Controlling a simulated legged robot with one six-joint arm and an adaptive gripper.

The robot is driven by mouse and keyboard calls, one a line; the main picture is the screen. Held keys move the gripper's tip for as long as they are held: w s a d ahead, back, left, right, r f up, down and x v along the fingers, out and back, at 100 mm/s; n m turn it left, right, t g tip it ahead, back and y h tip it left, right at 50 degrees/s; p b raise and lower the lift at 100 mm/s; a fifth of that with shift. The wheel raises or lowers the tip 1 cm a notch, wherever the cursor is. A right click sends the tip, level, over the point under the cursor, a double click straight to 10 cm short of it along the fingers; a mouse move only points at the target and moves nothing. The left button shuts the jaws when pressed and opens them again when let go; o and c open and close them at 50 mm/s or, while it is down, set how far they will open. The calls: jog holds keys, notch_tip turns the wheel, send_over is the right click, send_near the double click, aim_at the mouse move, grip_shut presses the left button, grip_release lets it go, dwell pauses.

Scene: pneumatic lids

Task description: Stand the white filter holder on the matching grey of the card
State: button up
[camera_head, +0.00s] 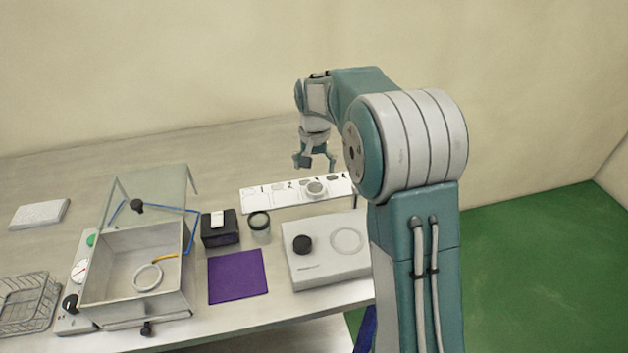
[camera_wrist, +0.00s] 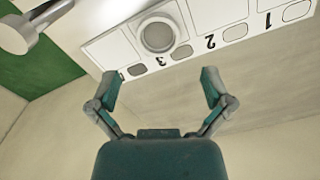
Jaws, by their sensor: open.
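The white filter holder (camera_head: 316,189), a round ring with a grey centre, stands upright on the white card (camera_head: 262,200). In the wrist view the holder (camera_wrist: 157,36) is in the field marked 3, beside that field's grey swatch. The card (camera_wrist: 210,15) has numbered fields with grey swatches; the one past 3 has the darkest swatch (camera_wrist: 137,70). My gripper (camera_head: 313,163) is open and empty above the far edge of the card. In the wrist view its fingertips (camera_wrist: 160,76) are apart, with the holder beyond them and not touched.
A grey box with a raised clear lid (camera_head: 150,190), a black block (camera_head: 220,229), a lidded jar (camera_head: 260,228) and a purple mat (camera_head: 238,276) lie left of or before the card. A white unit with a black knob (camera_head: 325,262) stands in front. The table behind the card is clear.

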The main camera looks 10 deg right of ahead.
aim_at(314, 190)
jog(key=s+r+n+t, duration=0.1)
jog(key=s+r+t, duration=0.1)
jog(key=s+r, duration=0.8)
jog(key=s+r+n+t, duration=0.1)
jog(key=s+n+t, duration=0.2)
jog(key=s, duration=1.8)
jog(key=shift+s+t, duration=0.15)
jog(key=shift+t, duration=0.15)
jog(key=shift+r, duration=0.15)
